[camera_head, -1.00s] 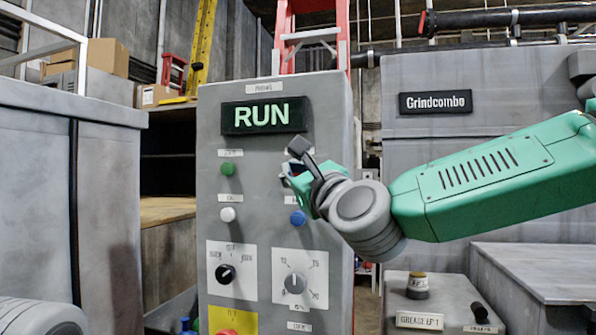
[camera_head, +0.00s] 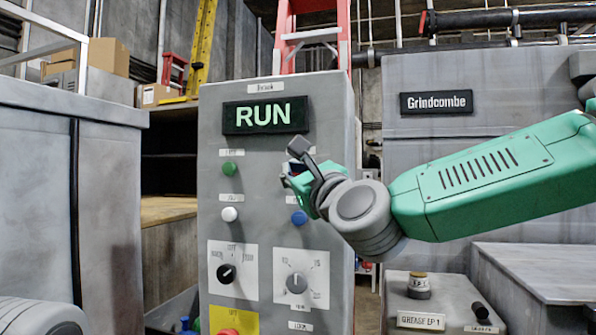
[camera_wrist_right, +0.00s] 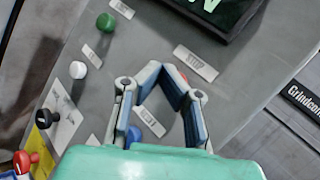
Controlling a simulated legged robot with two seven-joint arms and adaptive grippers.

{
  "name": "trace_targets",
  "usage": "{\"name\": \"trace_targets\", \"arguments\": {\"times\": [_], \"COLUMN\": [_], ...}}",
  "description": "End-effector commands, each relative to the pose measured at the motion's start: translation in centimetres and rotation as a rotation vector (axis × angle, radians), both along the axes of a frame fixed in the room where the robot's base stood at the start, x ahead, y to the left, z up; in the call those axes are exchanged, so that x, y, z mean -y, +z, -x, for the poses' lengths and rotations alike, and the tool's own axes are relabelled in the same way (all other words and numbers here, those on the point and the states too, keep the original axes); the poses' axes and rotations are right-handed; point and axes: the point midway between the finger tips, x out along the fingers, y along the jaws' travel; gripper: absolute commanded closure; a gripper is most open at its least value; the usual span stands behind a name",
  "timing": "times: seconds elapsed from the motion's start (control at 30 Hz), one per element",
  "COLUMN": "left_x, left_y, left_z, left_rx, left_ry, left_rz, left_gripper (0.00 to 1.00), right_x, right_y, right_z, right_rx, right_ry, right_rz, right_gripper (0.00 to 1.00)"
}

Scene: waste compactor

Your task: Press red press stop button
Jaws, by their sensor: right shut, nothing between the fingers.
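The grey control panel (camera_head: 262,210) has a lit RUN display (camera_head: 265,115). In the right wrist view a small part of a red button (camera_wrist_right: 183,76) shows beside the STOP label (camera_wrist_right: 196,63); my fingers hide most of it. In the head view my right gripper (camera_head: 289,174) covers that spot, in front of the panel's upper right. My right gripper (camera_wrist_right: 163,75) is shut and empty, its tips close to the red button. I cannot tell whether they touch it. My left gripper is out of view.
A green button (camera_head: 229,169), a white button (camera_head: 228,214), a blue button (camera_head: 299,217) and two black and grey knobs surround the spot. Another red button (camera_head: 228,332) sits low on a yellow plate. A grey machine (camera_head: 480,75) stands at the right.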

Motion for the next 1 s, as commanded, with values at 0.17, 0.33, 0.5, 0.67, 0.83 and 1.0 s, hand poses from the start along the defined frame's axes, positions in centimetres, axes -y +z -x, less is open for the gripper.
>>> {"name": "trace_targets", "arguments": {"times": [0.17, 0.33, 0.5, 0.67, 0.83, 1.0], "left_x": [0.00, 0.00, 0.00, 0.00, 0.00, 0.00], "left_y": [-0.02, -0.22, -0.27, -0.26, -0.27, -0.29], "left_z": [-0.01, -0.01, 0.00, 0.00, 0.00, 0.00], "left_rx": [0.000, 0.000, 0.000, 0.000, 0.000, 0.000], "left_ry": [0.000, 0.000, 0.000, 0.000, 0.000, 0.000], "left_rz": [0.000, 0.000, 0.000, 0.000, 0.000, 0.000], "left_gripper": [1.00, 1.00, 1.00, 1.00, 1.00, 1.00], "right_x": [0.01, 0.25, 0.29, 0.29, 0.30, 0.36], "right_y": [0.01, 0.02, 0.13, 0.16, 0.15, 0.17], "right_z": [-0.03, -0.48, -0.67, -0.62, -0.69, -0.89], "right_rx": [0.000, -0.001, 0.000, 0.000, 0.000, 0.000], "right_ry": [0.000, -0.002, 0.000, 0.000, 0.000, 0.000], "right_rz": [0.000, -0.002, 0.000, 0.000, 0.000, 0.000], "right_gripper": [1.00, 1.00, 1.00, 1.00, 1.00, 1.00]}}
